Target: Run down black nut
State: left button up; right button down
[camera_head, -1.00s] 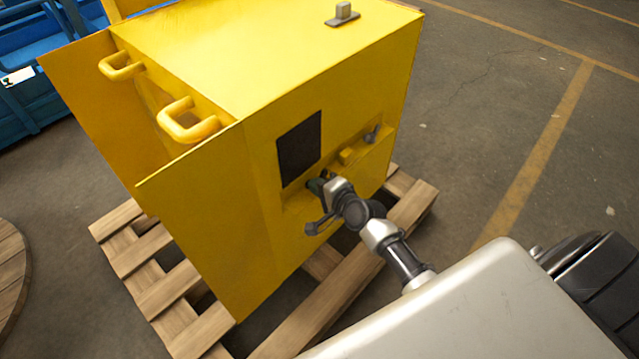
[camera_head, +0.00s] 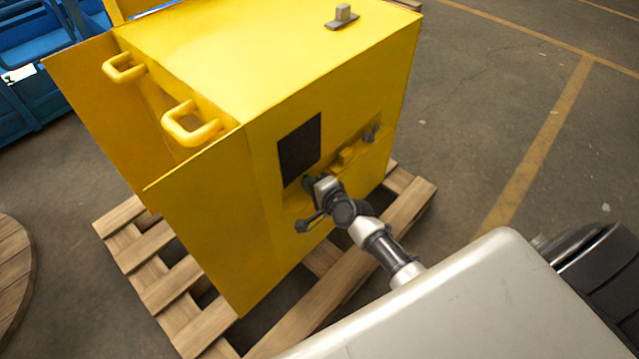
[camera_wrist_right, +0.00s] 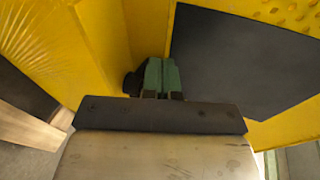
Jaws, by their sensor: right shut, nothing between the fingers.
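The yellow machine housing (camera_head: 205,215) has a dark rectangular panel on its near face. My right gripper (camera_head: 308,184) is at that face, just below the panel. In the right wrist view its green fingers (camera_wrist_right: 161,76) are closed together and empty, pointing at the yellow wall. A small dark rounded piece (camera_wrist_right: 132,84) shows just left of the fingers, close beside or touching them; it may be the black nut, but I cannot tell for sure. In the head view the gripper and wrist hide that spot. My left gripper is not in view.
The housing stands on a wooden pallet (camera_head: 395,222). A yellow ledge with a grey fitting (camera_head: 371,133) lies right of the gripper. Two yellow handles (camera_head: 190,125) are at the upper left. A blue crate (camera_head: 30,105) and a round wooden top (camera_head: 14,270) stand left.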

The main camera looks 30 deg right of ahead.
jog(key=shift+w+a, duration=0.3)
jog(key=shift+w, duration=0.15)
dwell(0.6)
